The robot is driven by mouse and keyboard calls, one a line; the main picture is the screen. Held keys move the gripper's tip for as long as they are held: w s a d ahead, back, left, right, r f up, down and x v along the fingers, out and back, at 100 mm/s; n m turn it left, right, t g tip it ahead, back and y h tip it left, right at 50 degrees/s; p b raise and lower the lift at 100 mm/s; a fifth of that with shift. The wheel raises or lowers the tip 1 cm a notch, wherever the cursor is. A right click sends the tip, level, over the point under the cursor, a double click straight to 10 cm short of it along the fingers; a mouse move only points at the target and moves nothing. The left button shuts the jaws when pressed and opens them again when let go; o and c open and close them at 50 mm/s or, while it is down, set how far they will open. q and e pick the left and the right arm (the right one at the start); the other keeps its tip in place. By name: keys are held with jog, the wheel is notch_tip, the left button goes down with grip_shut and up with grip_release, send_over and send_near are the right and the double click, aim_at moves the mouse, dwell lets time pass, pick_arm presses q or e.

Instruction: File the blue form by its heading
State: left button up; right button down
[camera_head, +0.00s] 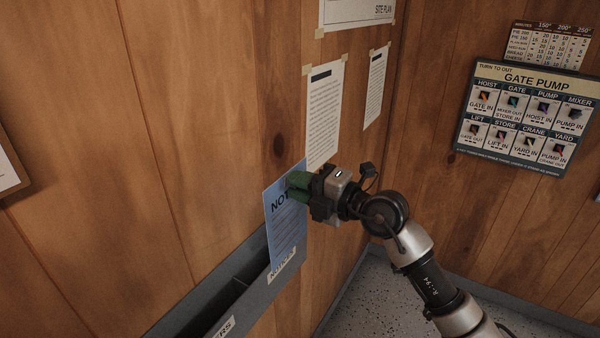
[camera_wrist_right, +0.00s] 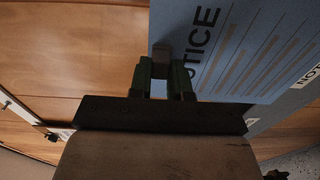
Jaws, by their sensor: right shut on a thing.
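The blue form (camera_head: 287,222) is held upright at the wall, and the start of its heading, "NOT", shows in the head view. In the right wrist view the form (camera_wrist_right: 245,60) reads "NOTICE" above printed lines. My right gripper (camera_head: 298,187), with green fingers, is shut on the form's upper part; it also shows in the right wrist view (camera_wrist_right: 163,75). A grey wall rack (camera_head: 205,290) has a pocket labelled "NOTICES" (camera_head: 282,263). The form's lower edge meets this end pocket; I cannot tell how deep it sits. My left gripper is out of view.
Another rack label ending in "RS" (camera_head: 222,328) is partly cut off. Printed sheets (camera_head: 324,115) are taped to the wall just above my gripper. A "Gate Pump" board (camera_head: 530,115) hangs on the right wall. The speckled floor (camera_head: 375,300) below is clear.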

aim_at(282, 178)
jog(key=b+x, duration=0.2)
jog(key=x, duration=0.2)
jog(key=shift+w, duration=0.2)
jog(key=shift+r, duration=0.1)
jog(key=shift+w+a+p, duration=0.25)
jog(key=shift+a+p, duration=0.05)
jog(key=shift+a, duration=0.1)
dwell(0.7)
jog(key=shift+p, duration=0.5)
dwell(0.4)
